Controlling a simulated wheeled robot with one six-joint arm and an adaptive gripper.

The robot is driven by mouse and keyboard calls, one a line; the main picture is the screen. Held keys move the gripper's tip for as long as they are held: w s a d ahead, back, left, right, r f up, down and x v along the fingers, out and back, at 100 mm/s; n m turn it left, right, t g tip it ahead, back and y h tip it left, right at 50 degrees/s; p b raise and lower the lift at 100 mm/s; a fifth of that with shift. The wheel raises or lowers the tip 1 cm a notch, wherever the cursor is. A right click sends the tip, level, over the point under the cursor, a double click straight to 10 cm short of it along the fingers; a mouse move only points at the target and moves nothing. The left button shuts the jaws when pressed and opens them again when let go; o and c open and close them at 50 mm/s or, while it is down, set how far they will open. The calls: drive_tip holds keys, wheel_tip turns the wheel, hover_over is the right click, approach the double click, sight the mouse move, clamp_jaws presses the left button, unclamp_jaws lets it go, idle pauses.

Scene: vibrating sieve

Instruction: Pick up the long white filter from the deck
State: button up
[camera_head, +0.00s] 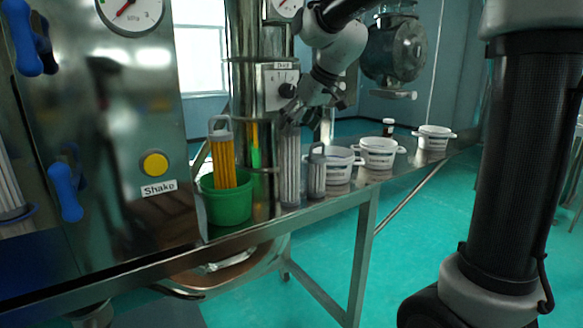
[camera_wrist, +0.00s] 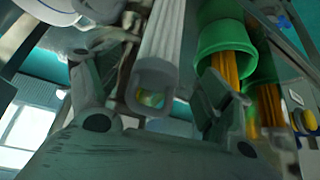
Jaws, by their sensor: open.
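The long white filter (camera_head: 290,168) stands upright on the metal deck (camera_head: 345,187), just right of the green bucket. My gripper (camera_head: 292,112) is at its top end, coming from above. In the wrist view my gripper (camera_wrist: 150,84) is open, one finger on each side of the filter (camera_wrist: 163,38), whose grey looped handle end points toward the palm. The filter shows between the fingers; whether either finger touches it I cannot tell. In the head view my gripper partly hides the filter's top.
A green bucket (camera_head: 229,207) holding a yellow filter (camera_head: 223,162) stands close on the left. A shorter grey-topped filter (camera_head: 316,175) stands close on the right. White pots, including one (camera_head: 378,153), and a small dark bottle (camera_head: 388,127) stand farther along the deck.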

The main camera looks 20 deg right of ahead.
sight(290, 160)
drive_tip(key=x, duration=0.5)
drive_tip(key=shift+w, duration=0.35)
drive_tip(key=c, duration=1.5)
